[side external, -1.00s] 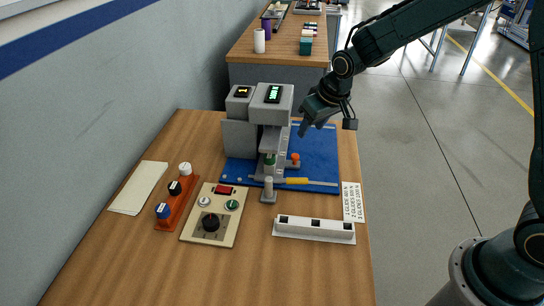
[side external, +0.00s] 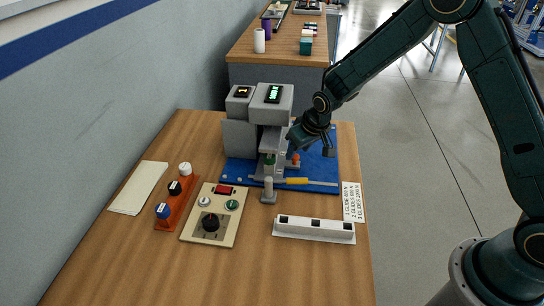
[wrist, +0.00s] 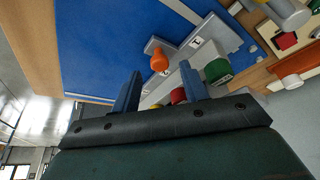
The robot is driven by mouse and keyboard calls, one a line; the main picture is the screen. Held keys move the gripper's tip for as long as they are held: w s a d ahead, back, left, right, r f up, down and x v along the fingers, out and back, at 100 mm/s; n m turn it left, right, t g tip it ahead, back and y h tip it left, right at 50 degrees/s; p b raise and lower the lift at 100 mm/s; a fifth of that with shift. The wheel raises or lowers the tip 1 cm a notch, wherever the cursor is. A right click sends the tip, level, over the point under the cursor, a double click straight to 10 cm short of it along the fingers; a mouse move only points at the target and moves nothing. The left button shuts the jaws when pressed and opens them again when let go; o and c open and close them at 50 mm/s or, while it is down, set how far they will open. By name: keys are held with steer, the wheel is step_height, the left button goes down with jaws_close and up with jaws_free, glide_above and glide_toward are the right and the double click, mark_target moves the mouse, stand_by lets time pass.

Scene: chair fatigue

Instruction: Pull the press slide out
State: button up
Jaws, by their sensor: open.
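The grey press (side external: 262,125) with two lit displays stands on a blue mat (side external: 325,178). A grey slide piece at its foot carries an orange knob (side external: 296,158), and a green knob (side external: 269,160) is beside it. In the wrist view the orange knob (wrist: 159,60) sits on a short grey tab, with the green knob (wrist: 217,70) to its right. My gripper (side external: 311,145) is at the press's right side, above and close to the orange knob. In the wrist view its two blue fingers (wrist: 159,82) are apart with the knob beyond the gap; contact is not visible.
A small grey post (side external: 268,190) and a yellow-handled tool (side external: 297,181) are in front of the press. A control panel (side external: 213,213), an orange rack (side external: 176,200) and a white tray (side external: 313,230) are nearer. The wood between panel and tray is clear.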

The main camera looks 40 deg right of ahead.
steer(key=shift+x, duration=1.1)
steer(key=shift+c, duration=0.2)
jaws_close()
